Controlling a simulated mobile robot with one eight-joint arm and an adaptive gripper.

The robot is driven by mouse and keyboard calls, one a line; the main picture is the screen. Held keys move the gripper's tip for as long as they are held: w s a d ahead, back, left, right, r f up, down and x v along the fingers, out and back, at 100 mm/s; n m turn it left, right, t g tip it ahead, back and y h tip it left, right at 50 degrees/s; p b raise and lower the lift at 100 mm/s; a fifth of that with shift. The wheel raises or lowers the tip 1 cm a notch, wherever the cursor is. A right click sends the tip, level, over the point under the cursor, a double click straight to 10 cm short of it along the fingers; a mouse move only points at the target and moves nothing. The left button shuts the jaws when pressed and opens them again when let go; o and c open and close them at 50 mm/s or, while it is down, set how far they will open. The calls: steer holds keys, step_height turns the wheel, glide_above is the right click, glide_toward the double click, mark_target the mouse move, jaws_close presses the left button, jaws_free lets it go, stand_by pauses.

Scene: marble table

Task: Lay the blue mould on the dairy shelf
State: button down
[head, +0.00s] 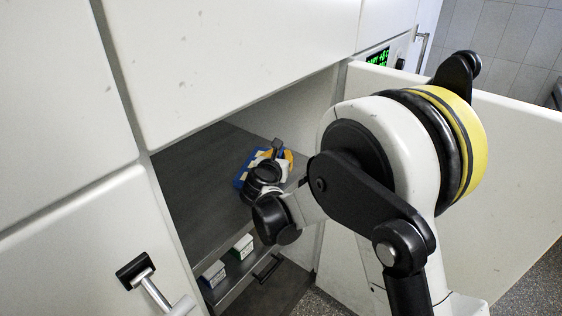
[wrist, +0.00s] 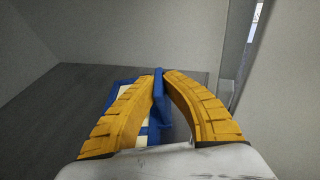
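My gripper (head: 272,158) reaches into the open cabinet, over the dark upper shelf (head: 195,170). In the wrist view its two yellow fingers (wrist: 160,76) curve together and close on a thin, upright blue piece, which I take for the blue mould (wrist: 160,105). Behind the left finger is a flat blue-and-cream surface (wrist: 125,92), at or just above the shelf. I cannot tell whether it belongs to the held piece or is a separate package. In the head view, blue and white parts (head: 240,180) show beside my gripper, partly hidden by my wrist.
Below is a lower level with small green-and-white packages (head: 243,246) and a dark drawer front with a handle (head: 266,268). The open white door (head: 490,190) stands to the right of my arm. The shelf's left and rear part is bare.

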steer(key=shift+f, duration=0.2)
steer(key=c, duration=1.6)
jaws_free()
steer(key=shift+f, duration=0.1)
